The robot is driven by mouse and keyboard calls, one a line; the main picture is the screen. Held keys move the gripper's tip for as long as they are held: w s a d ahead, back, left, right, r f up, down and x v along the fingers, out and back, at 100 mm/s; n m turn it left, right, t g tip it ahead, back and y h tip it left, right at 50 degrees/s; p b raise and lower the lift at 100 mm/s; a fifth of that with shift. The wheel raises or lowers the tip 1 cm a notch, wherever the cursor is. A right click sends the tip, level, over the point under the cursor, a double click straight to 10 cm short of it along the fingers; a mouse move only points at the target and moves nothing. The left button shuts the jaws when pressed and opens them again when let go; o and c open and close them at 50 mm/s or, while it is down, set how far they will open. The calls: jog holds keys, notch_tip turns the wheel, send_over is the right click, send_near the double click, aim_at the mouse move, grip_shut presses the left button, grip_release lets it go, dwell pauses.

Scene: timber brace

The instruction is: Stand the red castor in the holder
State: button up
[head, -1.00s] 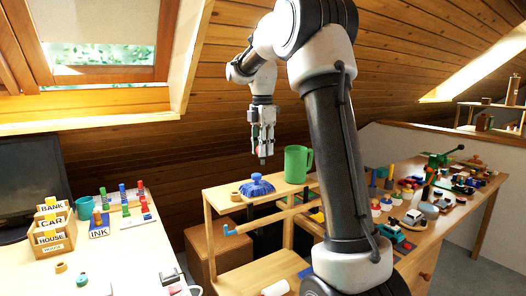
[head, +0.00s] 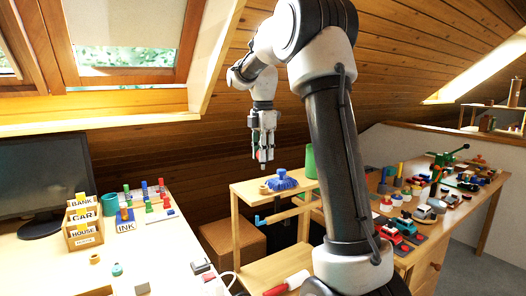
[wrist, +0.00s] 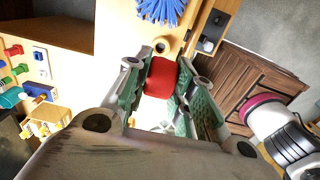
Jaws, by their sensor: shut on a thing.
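My gripper (head: 262,158) hangs pointing down above the small wooden shelf stand (head: 238,188) in the head view. In the wrist view my gripper (wrist: 158,85) is shut on the red castor (wrist: 160,77), a short red rounded block between the green finger pads. Its lower end is hidden there. A small round wooden ring with a dark hole (wrist: 161,46) lies on the shelf top just beyond the castor, apart from it. I cannot tell for sure that this ring is the holder. In the head view the ring (head: 264,189) is small, below the gripper.
A blue ruffled thing (head: 281,181) and a green mug (head: 310,162) stand to the right on the shelf. A desk at left holds the word-card box (head: 83,225), an ink pad (head: 125,222) and colored stamps. A crowded toy bench (head: 420,230) is at right.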

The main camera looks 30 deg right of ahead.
aim_at(263, 167)
jog(key=shift+f, duration=2.65)
jog(key=shift+f, duration=1.4)
jog(key=o, duration=1.1)
notch_tip(263, 167, up, 12)
